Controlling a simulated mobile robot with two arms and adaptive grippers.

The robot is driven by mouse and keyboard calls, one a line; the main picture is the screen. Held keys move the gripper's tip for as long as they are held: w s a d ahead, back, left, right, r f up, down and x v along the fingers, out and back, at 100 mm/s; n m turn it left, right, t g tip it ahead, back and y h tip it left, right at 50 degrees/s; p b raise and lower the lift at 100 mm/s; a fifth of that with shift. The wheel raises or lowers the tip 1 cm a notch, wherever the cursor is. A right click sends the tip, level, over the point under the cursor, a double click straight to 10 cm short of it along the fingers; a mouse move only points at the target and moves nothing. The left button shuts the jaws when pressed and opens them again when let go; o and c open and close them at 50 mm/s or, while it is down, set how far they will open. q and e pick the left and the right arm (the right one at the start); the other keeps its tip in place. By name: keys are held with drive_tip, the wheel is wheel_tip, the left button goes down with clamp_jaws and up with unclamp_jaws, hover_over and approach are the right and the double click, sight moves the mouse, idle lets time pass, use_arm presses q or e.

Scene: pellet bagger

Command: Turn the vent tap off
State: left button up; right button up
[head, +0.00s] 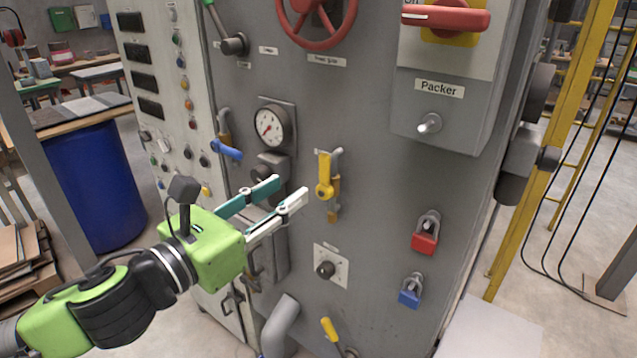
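A tap with a yellow lever (325,177) is on the grey machine front, its lever upright along the brass pipe. A tap with a blue lever (227,150) is further left, its lever slanting down to the right. Another yellow lever (329,329) shows at the bottom edge. I cannot read which one is the vent tap. My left gripper (291,188) is open and empty, its fingertips just left of the upper yellow lever, apparently apart from it. My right gripper is not in view.
A pressure gauge (270,127), a black knob (325,269), a red padlock (425,240) and a blue padlock (411,291) are on the panel. A red handwheel (317,38) and the Packer box (445,110) are above. A yellow post (548,160) stands right.

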sight(322, 167)
use_arm(q)
drive_tip(key=x, duration=1)
drive_tip(key=shift+r, duration=0.1)
clamp_jaws()
